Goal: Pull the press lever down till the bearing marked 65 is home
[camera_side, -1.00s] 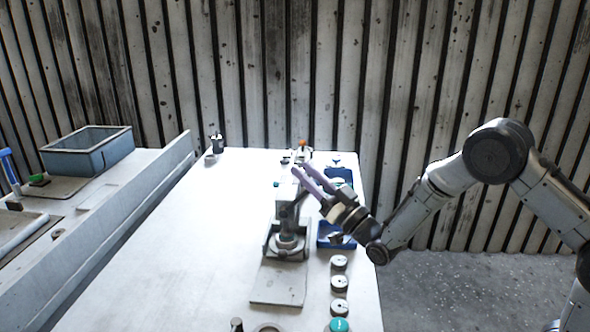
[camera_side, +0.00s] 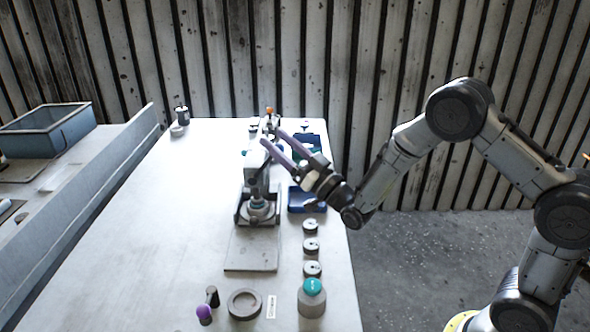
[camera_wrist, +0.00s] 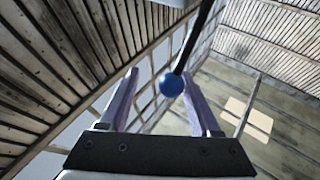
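The grey press (camera_side: 257,183) stands on the table with its flat base plate toward the camera. A teal-edged round part (camera_side: 258,204) sits low in the press; I can read no number on it and cannot tell how deep it is seated. My gripper (camera_side: 272,137) is beside and above the press head, its purple fingers apart. The lever is not distinct in the side view.
Several round grey parts (camera_side: 311,245) line the table right of the press. A teal-topped cylinder (camera_side: 312,298), a ring (camera_side: 244,304) and a purple-knobbed piece (camera_side: 205,313) are in front. Blue bins (camera_side: 307,200) stand behind right.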

